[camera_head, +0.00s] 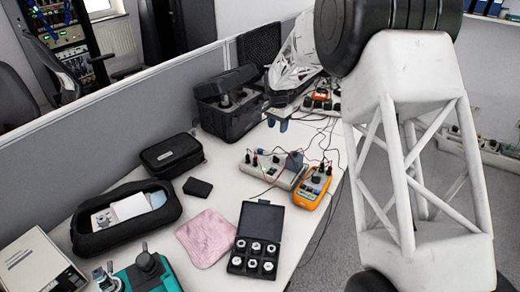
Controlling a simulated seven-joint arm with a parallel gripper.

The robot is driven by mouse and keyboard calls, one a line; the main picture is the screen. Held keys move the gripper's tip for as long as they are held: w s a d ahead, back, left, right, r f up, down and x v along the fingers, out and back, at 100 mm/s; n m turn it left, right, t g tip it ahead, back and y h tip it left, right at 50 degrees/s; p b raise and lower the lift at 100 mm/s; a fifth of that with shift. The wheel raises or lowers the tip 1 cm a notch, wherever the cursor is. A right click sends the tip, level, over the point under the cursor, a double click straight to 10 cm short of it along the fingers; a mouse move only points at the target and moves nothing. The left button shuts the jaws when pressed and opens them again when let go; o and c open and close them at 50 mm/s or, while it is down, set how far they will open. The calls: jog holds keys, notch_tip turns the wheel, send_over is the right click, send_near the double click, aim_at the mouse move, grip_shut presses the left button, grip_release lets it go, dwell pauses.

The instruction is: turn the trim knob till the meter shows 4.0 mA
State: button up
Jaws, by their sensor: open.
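An orange handheld meter (312,188) lies on the table right of centre, with leads plugged in. Its display is too small to read. A light grey instrument box (273,168) lies beside it on the left, with dark knobs or plugs and a blue part on top. I cannot tell which of these is the trim knob. My white arm fills the right side and hides part of the table's far end.
A black case with small weights or fittings (256,240), a pink cloth (207,238) and a small black block (198,187) lie in front. An open black case (232,108) stands behind, left of my gripper. Thin cables cross the table around the meter. A grey partition (110,125) runs along the left.

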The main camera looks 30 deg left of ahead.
send_over(260, 149)
notch_tip(260, 149, down, 6)
jog(key=shift+s+a+f, duration=0.1)
jog(key=shift+f, duration=0.15)
jog(key=shift+f, duration=3.9)
jog(key=shift+c, duration=0.4)
jog(key=c, duration=0.8)
jog(key=shift+c, duration=0.2)
